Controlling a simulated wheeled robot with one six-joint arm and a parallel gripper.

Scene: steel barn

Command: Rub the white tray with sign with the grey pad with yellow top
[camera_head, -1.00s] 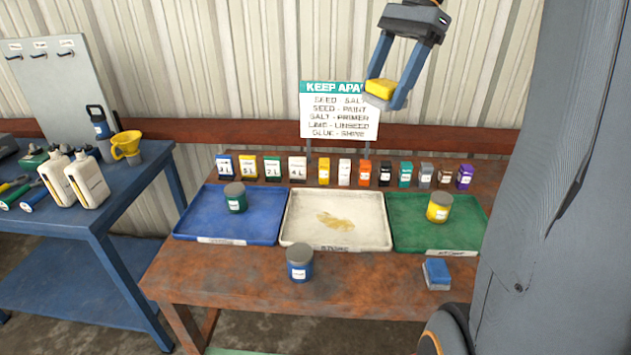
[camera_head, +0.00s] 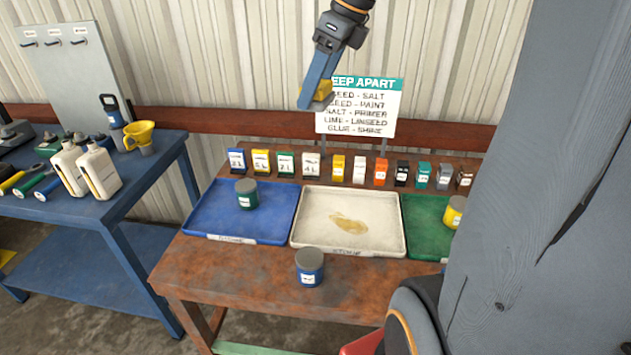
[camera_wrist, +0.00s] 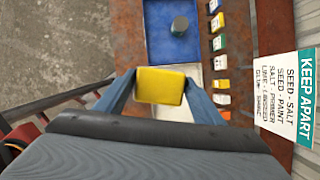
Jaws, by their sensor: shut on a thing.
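My gripper (camera_head: 316,98) is shut on the grey pad with yellow top (camera_head: 322,90), high above the back of the rusty table, in front of the sign's left edge. In the wrist view the pad's yellow top (camera_wrist: 160,85) sits between both fingers. The white tray with sign (camera_head: 312,240) lies on the table between a blue and a green tray. A tan stain (camera_head: 348,223) marks its floor, and a small label is on its front rim. In the wrist view the white tray (camera_wrist: 178,113) is mostly hidden behind the pad and gripper.
The blue tray (camera_head: 206,222) holds a green-labelled jar (camera_head: 246,195). The green tray (camera_head: 424,236) holds a yellow jar (camera_head: 454,212). A blue jar (camera_head: 309,268) stands in front of the white tray. Several small boxes line the back, below the sign (camera_head: 358,108).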

